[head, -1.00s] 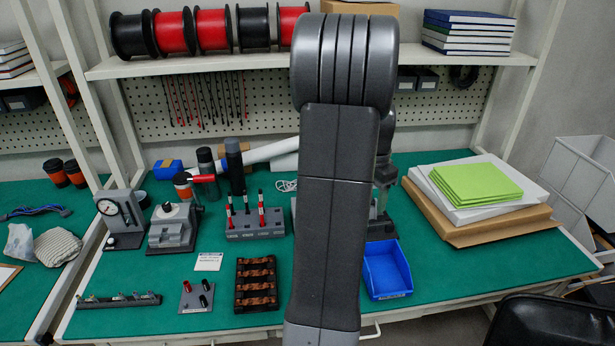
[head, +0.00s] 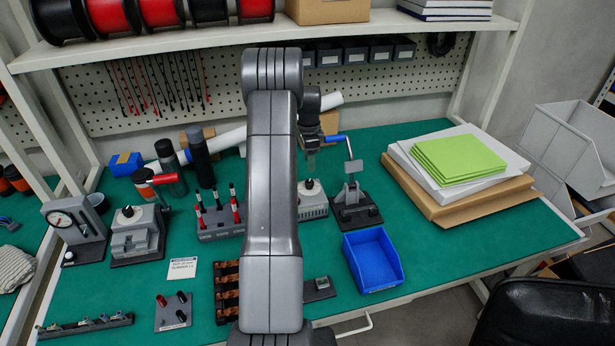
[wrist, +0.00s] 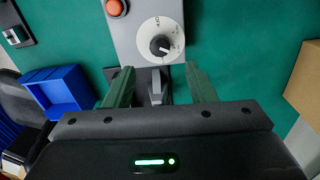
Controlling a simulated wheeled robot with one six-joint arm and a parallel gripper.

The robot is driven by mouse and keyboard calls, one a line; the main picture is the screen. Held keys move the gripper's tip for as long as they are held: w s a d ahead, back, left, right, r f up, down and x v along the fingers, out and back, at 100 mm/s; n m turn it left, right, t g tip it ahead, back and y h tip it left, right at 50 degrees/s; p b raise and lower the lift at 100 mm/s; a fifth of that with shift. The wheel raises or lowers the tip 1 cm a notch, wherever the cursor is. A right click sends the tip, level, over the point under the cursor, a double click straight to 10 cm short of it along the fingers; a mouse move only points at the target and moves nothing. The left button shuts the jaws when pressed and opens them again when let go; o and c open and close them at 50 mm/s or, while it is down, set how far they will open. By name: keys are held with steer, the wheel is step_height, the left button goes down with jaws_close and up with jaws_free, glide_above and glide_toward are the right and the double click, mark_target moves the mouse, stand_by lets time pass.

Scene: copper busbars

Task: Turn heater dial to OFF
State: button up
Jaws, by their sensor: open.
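The heater (head: 313,206) is a pale box on the green bench, just right of my arm in the head view. Its dark dial knob (head: 308,184) shows on top. In the wrist view the dial is a white disc with a black knob (wrist: 160,45) on a grey housing (wrist: 128,46). Markings ring the disc, but they are too small to read surely, and so is the knob's setting. My gripper (wrist: 159,78) is open and empty, with its fingers apart below the dial in the picture. In the head view my gripper (head: 311,163) points down above the heater, partly hidden.
An orange button (wrist: 116,8) sits on the same housing. A dark stand with a blue-handled lever (head: 353,200) is close right of the heater. A rack of red and black probes (head: 218,222) is on its left. A blue bin (head: 372,262) stands in front at right.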

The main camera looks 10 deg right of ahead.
mark_target(309, 181)
step_height(309, 181, down, 8)
steer(key=shift+s+f+p, duration=0.15)
steer(key=shift+f+p, duration=0.05)
steer(key=shift+p, duration=0.65)
steer(key=c, duration=1)
